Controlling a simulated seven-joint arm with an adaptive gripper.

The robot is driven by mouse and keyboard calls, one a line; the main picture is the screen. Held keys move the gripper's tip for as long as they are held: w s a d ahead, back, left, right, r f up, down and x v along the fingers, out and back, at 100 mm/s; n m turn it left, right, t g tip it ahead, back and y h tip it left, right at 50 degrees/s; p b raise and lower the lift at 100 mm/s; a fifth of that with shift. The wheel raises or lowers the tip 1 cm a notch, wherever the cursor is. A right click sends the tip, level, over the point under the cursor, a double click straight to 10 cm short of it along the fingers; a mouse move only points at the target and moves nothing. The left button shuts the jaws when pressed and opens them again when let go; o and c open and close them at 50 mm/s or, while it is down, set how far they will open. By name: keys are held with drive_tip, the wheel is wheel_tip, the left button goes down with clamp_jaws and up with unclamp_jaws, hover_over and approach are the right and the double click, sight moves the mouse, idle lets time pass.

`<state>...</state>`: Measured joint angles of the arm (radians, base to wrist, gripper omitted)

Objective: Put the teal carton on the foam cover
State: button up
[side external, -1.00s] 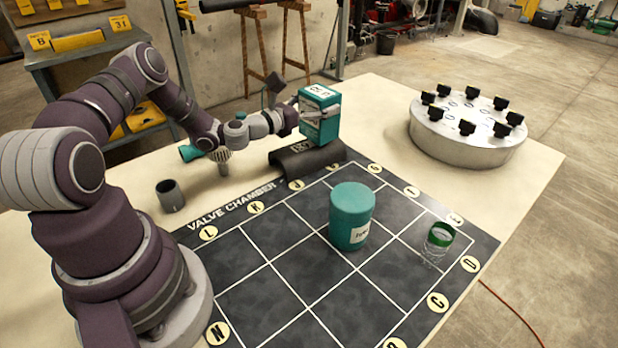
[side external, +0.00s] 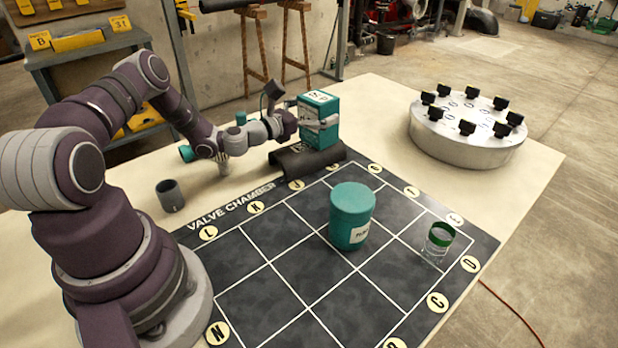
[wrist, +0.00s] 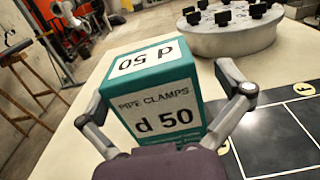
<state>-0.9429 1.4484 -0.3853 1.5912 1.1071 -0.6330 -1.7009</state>
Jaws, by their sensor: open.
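The teal carton (side external: 318,112) stands about upright on top of the black, arched foam cover (side external: 322,160), and its base appears to touch the cover. My gripper (side external: 318,122) is open, with its fingers around the carton's sides. In the wrist view the carton (wrist: 158,95) fills the middle, its labels reading "PIPE CLAMPS d 50". The fingers of my gripper (wrist: 162,88) lie one on each side, close to the carton. The foam cover is hidden in the wrist view.
A teal canister (side external: 351,215) and a green-lidded clear jar (side external: 437,243) stand on the black gridded mat (side external: 285,285). A grey cup (side external: 170,196) is at left. A round metal disc with black knobs (side external: 466,135) stands at back right. The mat's front is clear.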

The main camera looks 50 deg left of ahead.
sight(309, 112)
drive_tip(key=s, duration=0.6)
drive_tip(key=shift+s, duration=0.25)
drive_tip(key=shift+s+d+r+m, duration=0.15)
drive_tip(key=shift+s+d+m, duration=0.05)
drive_tip(key=shift+m, duration=0.1)
drive_tip(key=s+d+r+m+g+h, duration=0.2)
drive_tip(key=d+m+g+h, duration=0.25)
drive_tip(key=d+m, duration=0.55)
drive_tip(key=s+d+r+m+g+h, duration=0.1)
drive_tip(key=s+d+m+g+h, duration=0.3)
drive_tip(key=m, duration=1)
drive_tip(key=s+a+r+m+g+y, duration=0.2)
drive_tip(key=s+r+m+g+y, duration=0.2)
drive_tip(key=s+r+m+y, duration=0.3)
drive_tip(key=s+m+y, duration=0.1)
drive_tip(key=s+m, duration=0.3)
drive_tip(key=shift+s+a+r, duration=0.15)
drive_tip(key=shift+a+r, duration=0.05)
drive_tip(key=shift+r, duration=0.2)
